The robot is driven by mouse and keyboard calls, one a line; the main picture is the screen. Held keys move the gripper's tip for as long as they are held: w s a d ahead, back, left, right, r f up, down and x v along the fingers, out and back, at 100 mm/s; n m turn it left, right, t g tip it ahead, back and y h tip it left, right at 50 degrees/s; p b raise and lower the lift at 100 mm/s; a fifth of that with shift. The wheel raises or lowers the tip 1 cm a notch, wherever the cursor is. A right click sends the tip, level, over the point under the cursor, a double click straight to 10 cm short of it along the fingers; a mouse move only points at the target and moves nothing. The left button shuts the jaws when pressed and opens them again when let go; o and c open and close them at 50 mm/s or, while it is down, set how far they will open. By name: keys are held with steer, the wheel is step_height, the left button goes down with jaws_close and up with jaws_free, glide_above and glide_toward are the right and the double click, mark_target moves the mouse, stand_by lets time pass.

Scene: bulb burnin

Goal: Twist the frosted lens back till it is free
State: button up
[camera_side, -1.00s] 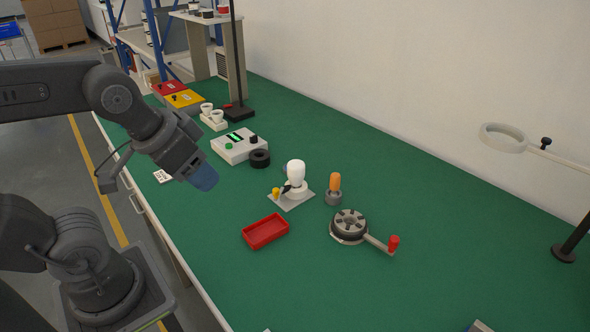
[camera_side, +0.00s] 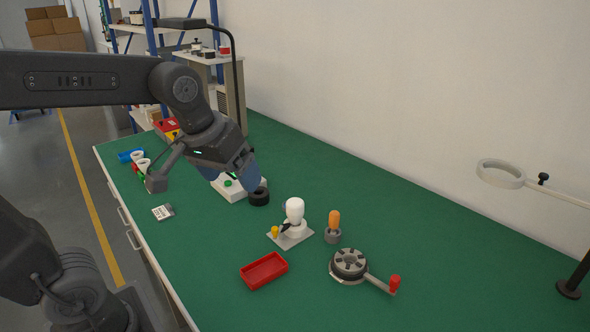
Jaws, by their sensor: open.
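The frosted white lens (camera_side: 295,210) stands upright on a holder on a small grey plate (camera_side: 289,240), near the middle of the table. A yellow knob (camera_side: 275,232) and a dark lever are beside it on the same plate. My gripper (camera_side: 229,174), with blue fingertips, is open and empty. It is up and left of the lens in the picture, clearly apart from it, and covers part of a white control box (camera_side: 232,190).
A ring magnifier (camera_side: 501,173) overhangs at right.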

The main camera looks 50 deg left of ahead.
steer(key=w+a+f+n+g, duration=0.1)
steer(key=w+a+n, duration=0.15)
steer(key=w, duration=0.45)
steer(key=w+a+f+n+g, duration=0.1)
steer(key=w+a+n, duration=0.1)
steer(key=w+n, duration=0.3)
steer(key=n+g, duration=0.2)
steer(key=n, duration=0.4)
glide_above(295, 201)
step_height(295, 201, down, 10)
step_height(295, 201, down, 13)
steer(key=shift+d+f, duration=0.1)
steer(key=c, duration=1)
steer(key=shift+o, duration=0.2)
steer(key=shift+n, duration=1.45)
